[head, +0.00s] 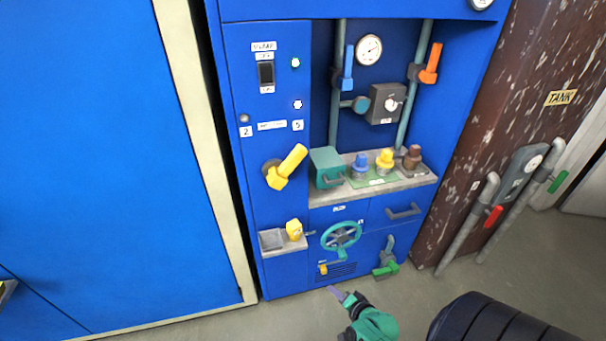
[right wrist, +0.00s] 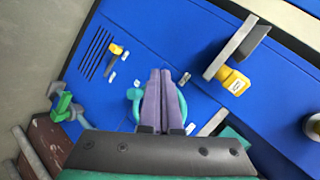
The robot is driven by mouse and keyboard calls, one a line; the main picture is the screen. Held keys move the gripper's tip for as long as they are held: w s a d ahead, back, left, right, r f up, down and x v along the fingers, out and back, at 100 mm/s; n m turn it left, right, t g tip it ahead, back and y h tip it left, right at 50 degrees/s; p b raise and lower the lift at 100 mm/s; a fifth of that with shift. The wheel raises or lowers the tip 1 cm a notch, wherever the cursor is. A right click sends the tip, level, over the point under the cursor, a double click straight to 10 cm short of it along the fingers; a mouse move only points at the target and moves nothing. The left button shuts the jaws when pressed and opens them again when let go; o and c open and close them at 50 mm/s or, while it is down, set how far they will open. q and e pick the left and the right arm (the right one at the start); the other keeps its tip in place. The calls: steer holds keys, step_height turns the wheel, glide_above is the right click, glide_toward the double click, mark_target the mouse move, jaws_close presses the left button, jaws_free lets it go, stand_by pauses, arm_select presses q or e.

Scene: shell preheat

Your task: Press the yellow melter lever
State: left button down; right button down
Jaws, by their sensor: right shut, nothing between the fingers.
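A small yellow lever (head: 323,269) sits low on the blue cabinet front, by the dark vent slots. It also shows at the upper left in the right wrist view (right wrist: 116,50). A larger yellow lever (head: 287,167) slants up to the right on the upper left panel. I cannot read a label that tells which is the melter lever. My right gripper (head: 335,290) is shut and empty, in front of the cabinet's bottom. In the right wrist view its purple fingers (right wrist: 160,74) lie together, covering part of the teal handwheel (right wrist: 134,95). My left gripper is not in view.
A grey shelf (head: 270,240) with a yellow piece (head: 294,229) juts out left of the teal handwheel (head: 341,238). A green-handled valve (head: 385,269) is on the right. A rusty tank (head: 500,120) stands beside the cabinet.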

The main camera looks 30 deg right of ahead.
mark_target(287, 167)
steer(key=w+d+r+m+t, duration=0.1)
steer(key=r+m, duration=0.3)
steer(key=r, duration=0.6)
steer(key=w+d+r+m+t+h, duration=0.1)
steer(key=w+r+m+t, duration=0.3)
steer(key=r, duration=0.6)
steer(key=w+d+r+m+t+h, duration=0.1)
steer(key=w+r+m+t, duration=0.2)
steer(key=r, duration=0.7)
steer(key=shift+w+r+m, duration=0.2)
steer(key=shift+r+m, duration=0.2)
steer(key=shift+m, duration=0.7)
steer(key=shift+w, duration=0.1)
steer(key=w+r+p, duration=0.2)
steer(key=w+p, duration=0.1)
steer(key=w, duration=0.2)
steer(key=w+a+r+p, duration=0.1)
steer(key=w+r+p, duration=0.1)
steer(key=w, duration=0.3)
steer(key=shift+w+a+p, duration=0.3)
steer(key=shift+p, duration=0.2)
